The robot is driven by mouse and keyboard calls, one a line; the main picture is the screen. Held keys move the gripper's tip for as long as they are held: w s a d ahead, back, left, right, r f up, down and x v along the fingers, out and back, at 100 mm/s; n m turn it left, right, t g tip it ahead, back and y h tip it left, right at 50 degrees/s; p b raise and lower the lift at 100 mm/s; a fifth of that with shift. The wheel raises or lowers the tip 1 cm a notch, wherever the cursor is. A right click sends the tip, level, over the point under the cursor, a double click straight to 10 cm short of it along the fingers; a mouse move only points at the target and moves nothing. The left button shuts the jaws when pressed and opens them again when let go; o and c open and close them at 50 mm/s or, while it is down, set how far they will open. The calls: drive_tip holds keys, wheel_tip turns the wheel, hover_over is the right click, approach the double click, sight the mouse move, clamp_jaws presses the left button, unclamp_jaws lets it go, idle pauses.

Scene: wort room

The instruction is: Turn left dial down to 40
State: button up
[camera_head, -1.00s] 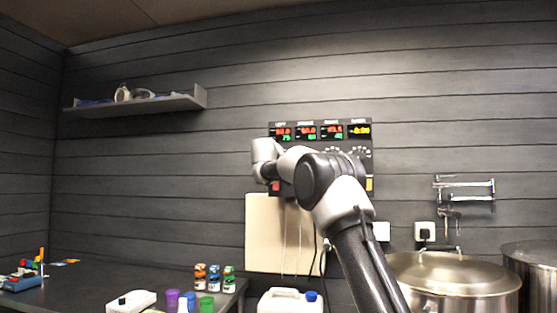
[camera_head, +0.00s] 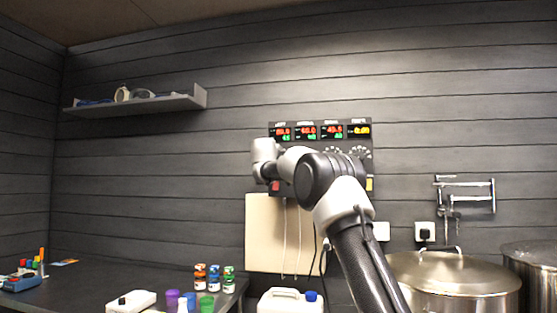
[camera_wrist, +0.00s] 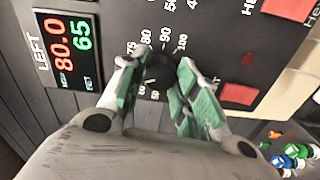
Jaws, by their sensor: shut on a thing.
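The left dial (camera_wrist: 159,70) is a black knob with a printed scale around it, close up in the wrist view. My gripper (camera_wrist: 158,82) is shut on it, with one green-padded finger on each side. The LEFT display (camera_wrist: 72,48) reads 80.0 in red and 65 in green, the green number marked SET. In the head view the display (camera_head: 282,131) shows at the top left of the dark control panel (camera_head: 320,143). My arm hides the left dial and my fingertips there.
A red button (camera_wrist: 238,94) sits beside the dial. Other displays (camera_head: 332,131) line the panel top. A pale box (camera_head: 264,235) is below the panel. A lidded steel pot (camera_head: 452,272) stands at right, and a white jug (camera_head: 287,302) below.

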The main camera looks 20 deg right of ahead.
drive_tip(key=n, duration=1.9)
drive_tip(key=shift+f, duration=0.15)
drive_tip(key=shift+n, duration=0.4)
drive_tip(key=o, duration=1)
drive_tip(key=shift+o, duration=0.2)
